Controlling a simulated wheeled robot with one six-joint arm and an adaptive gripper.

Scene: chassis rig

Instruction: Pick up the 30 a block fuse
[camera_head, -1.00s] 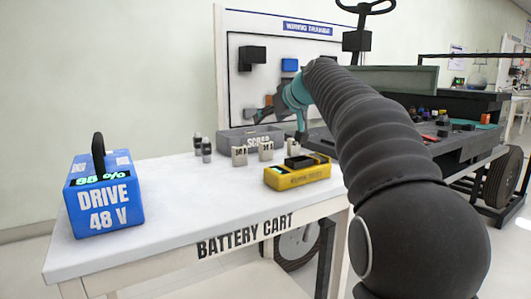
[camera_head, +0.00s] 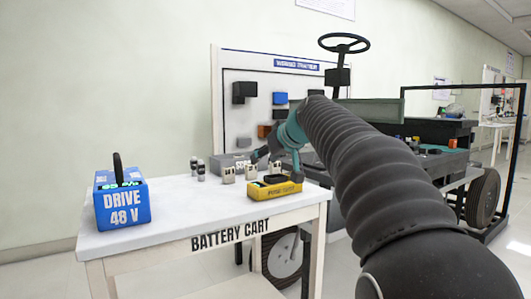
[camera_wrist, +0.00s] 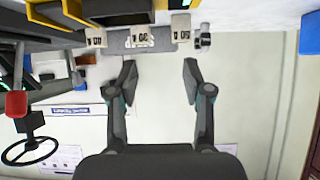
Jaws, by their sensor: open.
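Three pale block fuses stand in a row on the cart top. In the wrist view, which shows them upside down, the middle block fuse (camera_wrist: 141,38) seems to read 30; its print is small. The right block (camera_wrist: 181,26) seems to read 50, and the left block's label (camera_wrist: 95,38) is unclear. In the head view the row shows at the left block (camera_head: 228,174) and the middle block (camera_head: 251,172); the other is partly hidden by my gripper. My gripper (camera_wrist: 160,68) is open and empty, its fingertips apart from the blocks, with the middle block ahead between the finger lines.
A yellow case (camera_head: 275,190) stands just in front of the blocks. The cart's (camera_head: 175,222) middle is clear. A panel board (camera_head: 250,95) rises behind.

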